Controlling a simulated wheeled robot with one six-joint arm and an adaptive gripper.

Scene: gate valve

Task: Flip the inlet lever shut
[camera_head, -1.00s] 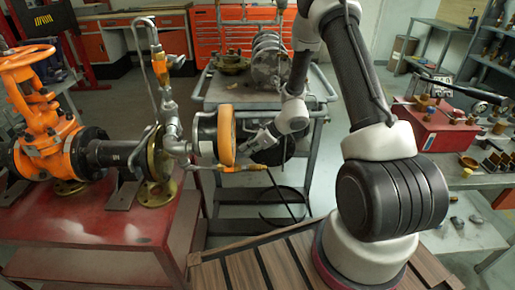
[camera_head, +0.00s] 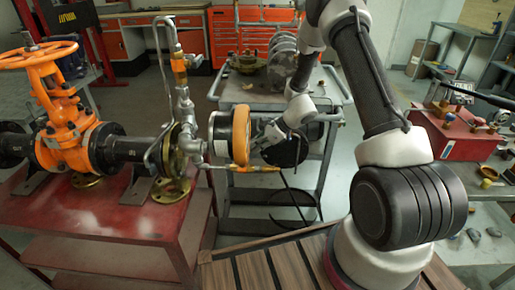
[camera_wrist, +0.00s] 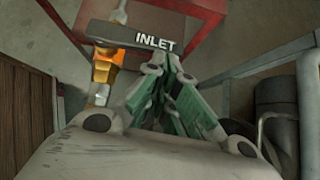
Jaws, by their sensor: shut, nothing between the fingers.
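The inlet lever is a dark grey bar (camera_wrist: 130,35) marked INLET at the top of the wrist view. It lies across an orange and brass valve body (camera_wrist: 105,66) and its pipe. In the head view a small orange valve body (camera_head: 256,168) sits on the thin line below the gauge; the lever is hard to make out there. My gripper (camera_head: 257,140) is right of the gauge's orange rim and just above that line. In the wrist view its closed fingers (camera_wrist: 160,65) point at the lever's right end, by the lettering. Contact cannot be told.
The orange-rimmed gauge (camera_head: 241,137) stands close left of my gripper. The red bench (camera_head: 105,235) carries the orange gate valve (camera_head: 70,130) and flanged pipe. A grey cart (camera_head: 270,97) stands behind. A hose (camera_head: 300,210) hangs below my gripper.

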